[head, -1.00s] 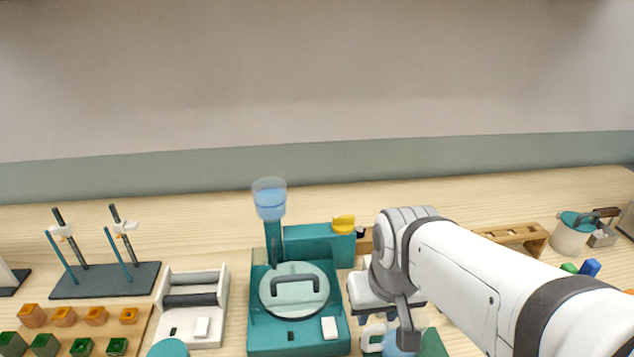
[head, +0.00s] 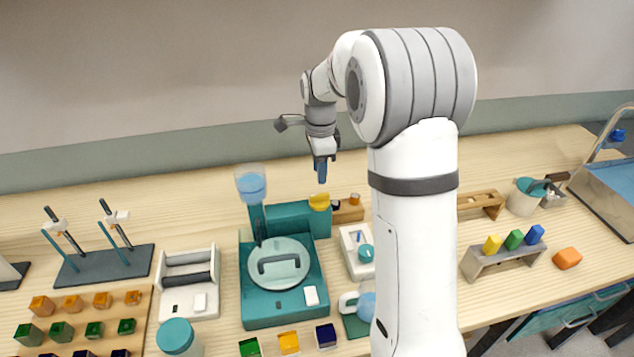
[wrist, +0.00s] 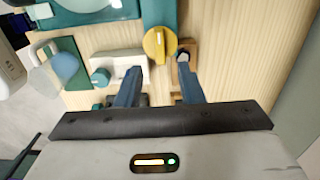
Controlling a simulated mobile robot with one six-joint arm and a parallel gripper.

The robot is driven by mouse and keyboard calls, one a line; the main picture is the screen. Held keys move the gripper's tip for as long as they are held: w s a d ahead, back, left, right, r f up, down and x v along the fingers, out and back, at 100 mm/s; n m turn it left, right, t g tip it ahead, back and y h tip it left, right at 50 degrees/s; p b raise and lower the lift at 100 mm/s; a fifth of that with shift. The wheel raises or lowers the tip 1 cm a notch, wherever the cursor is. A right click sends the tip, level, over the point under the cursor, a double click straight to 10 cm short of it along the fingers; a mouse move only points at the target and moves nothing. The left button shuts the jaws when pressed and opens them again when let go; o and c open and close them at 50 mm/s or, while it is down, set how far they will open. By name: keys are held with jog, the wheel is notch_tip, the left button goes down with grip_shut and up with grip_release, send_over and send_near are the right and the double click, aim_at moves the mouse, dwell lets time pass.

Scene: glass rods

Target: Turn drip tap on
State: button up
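A yellow tap knob (head: 319,201) sits on the right end of the teal block of the machine (head: 285,312). In the wrist view the yellow knob (wrist: 157,45) shows a raised ridge running along the picture's up-down direction. My gripper (head: 321,172) points down above and slightly behind the knob in the head view. In the wrist view my gripper (wrist: 158,70) has its blue fingers apart with nothing between them. The knob lies ahead of the gap, apart from both fingers. A clear cup of blue liquid (head: 251,185) stands on a teal column to the left.
A small wooden holder (head: 348,211) stands right beside the knob. A white device with a teal dial (head: 365,253) is in front of it. Bare table lies behind the machine.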

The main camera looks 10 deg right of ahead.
aim_at(319, 194)
notch_tip(319, 194, down, 8)
jog(key=shift+r+p, duration=0.2)
jog(key=shift+p, duration=0.45)
jog(key=shift+c, duration=0.4)
grip_shut()
